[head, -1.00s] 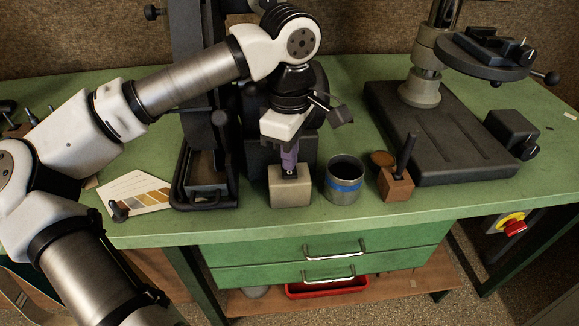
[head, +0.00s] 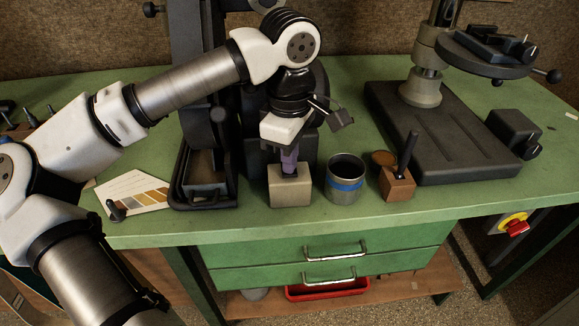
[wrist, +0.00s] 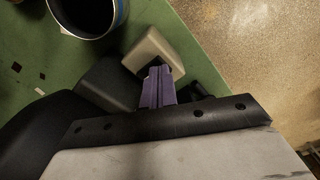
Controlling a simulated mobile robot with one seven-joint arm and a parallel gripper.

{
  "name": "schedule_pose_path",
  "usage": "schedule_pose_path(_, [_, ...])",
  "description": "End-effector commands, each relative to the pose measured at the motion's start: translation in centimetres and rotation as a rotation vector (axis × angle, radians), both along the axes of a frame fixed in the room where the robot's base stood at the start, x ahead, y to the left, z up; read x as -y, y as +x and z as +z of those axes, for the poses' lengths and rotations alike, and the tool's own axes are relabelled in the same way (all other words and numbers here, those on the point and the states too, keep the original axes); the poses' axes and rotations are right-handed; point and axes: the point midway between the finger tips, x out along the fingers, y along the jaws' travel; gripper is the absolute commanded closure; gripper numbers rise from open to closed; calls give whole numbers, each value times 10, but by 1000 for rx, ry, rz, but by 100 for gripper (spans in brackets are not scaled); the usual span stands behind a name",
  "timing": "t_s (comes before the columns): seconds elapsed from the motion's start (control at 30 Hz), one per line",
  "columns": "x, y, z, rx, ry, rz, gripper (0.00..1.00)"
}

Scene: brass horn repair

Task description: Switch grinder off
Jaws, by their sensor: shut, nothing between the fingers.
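The grinder is probably the dark machine (head: 254,140) behind my gripper; my arm hides much of it. A beige box (head: 290,192) stands at its front near the bench edge and may be its switch box; no switch marking is readable. My gripper (head: 289,171) has purple fingers, closed together and empty, pointing down at the top of the beige box. In the wrist view the fingertips (wrist: 158,72) overlap the near edge of the beige box (wrist: 152,46). I cannot tell whether they touch it.
A grey cup with a blue band (head: 345,181) and a brown block with a dark peg (head: 397,186) stand close right. A black upright machine with a tray (head: 205,199) is close left. A drill-press base (head: 450,150) fills the right. A red knob (head: 517,228) sits below the bench.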

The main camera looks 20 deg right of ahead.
Motion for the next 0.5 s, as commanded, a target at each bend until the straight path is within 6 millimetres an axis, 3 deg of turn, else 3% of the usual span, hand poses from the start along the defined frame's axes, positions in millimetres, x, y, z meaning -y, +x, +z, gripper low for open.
schedule_pose_path(0.5, [-1,-3,-16,-10,7,-6,100])
